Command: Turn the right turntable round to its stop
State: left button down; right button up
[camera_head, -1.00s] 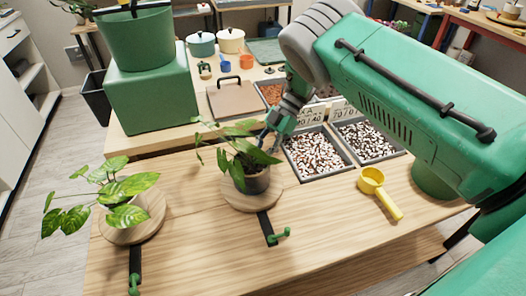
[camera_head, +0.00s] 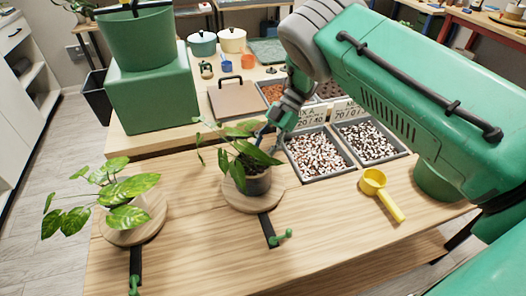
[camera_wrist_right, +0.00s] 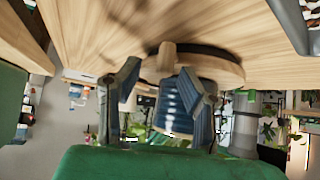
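The right turntable (camera_head: 238,203) is a round wooden disc carrying a dark pot (camera_head: 258,184) with a leafy plant (camera_head: 240,157). A black bar with a green upright end (camera_head: 281,236) sticks out from under it towards the front. My right gripper (camera_head: 268,138) is at the far right side of this turntable, its fingertips partly hidden by leaves. In the right wrist view the disc rim (camera_wrist_right: 222,68) has a short wooden peg (camera_wrist_right: 167,56). The fingers (camera_wrist_right: 158,85) are spread, with the peg between their tips; contact is unclear. My left gripper is not in view.
The left turntable (camera_head: 148,230) holds another leafy plant (camera_head: 115,192). A yellow scoop (camera_head: 380,193) lies to the right. Trays of pebbles (camera_head: 318,155) stand behind. A green box (camera_head: 150,95) with a pot on top stands back left.

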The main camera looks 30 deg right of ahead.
notch_tip(320, 180, up, 8)
jog(key=shift+r, duration=0.2)
